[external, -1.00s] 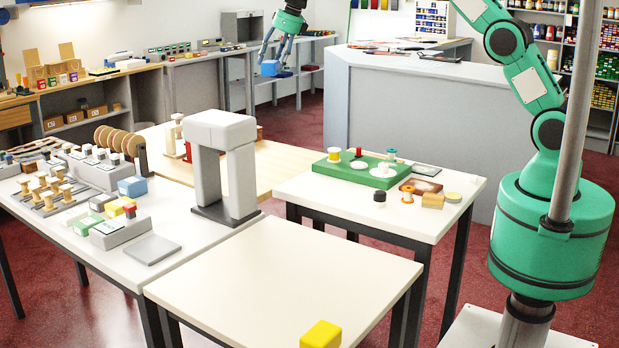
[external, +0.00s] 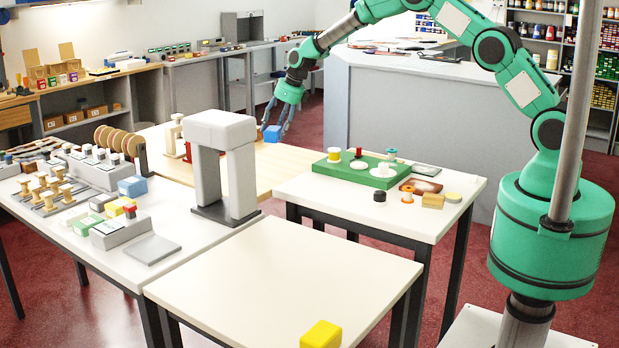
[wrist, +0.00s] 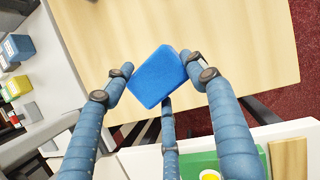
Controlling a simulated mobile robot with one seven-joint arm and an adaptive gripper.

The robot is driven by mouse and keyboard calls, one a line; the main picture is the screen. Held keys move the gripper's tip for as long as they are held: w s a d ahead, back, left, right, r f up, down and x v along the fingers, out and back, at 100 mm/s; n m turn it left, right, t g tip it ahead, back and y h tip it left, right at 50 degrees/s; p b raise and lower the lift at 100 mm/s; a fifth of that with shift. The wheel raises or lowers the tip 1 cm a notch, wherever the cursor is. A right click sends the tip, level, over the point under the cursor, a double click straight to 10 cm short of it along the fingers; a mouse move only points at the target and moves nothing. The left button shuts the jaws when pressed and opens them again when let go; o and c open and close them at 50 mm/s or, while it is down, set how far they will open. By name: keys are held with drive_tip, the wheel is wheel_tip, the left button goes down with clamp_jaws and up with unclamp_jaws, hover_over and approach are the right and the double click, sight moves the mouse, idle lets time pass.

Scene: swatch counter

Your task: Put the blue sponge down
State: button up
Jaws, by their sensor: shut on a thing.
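The blue sponge (external: 271,134) is held in my gripper (external: 279,127), at the far right part of the light wooden table (external: 272,163) in the external view. In the wrist view the sponge (wrist: 158,77) sits tilted between the fingers of my gripper (wrist: 160,80), with the wooden table top (wrist: 225,40) below it. The fingers are shut on its sides. I cannot tell whether the sponge touches the table or hangs a little above it.
A grey arch (external: 220,130) stands at the near side of the wooden table. A white table with a green board (external: 340,172) and small pieces is to the right. The left table holds many blocks, one of them blue (external: 132,187). The wood around the sponge looks bare.

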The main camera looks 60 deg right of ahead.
drive_tip(key=shift+f, duration=0.45)
drive_tip(key=shift+f, duration=0.1)
drive_tip(key=shift+f+b, duration=0.65)
drive_tip(key=shift+f, duration=2.35)
drive_tip(key=shift+f+b, duration=0.5)
drive_tip(key=shift+f, duration=1.4)
drive_tip(key=o, duration=0.9)
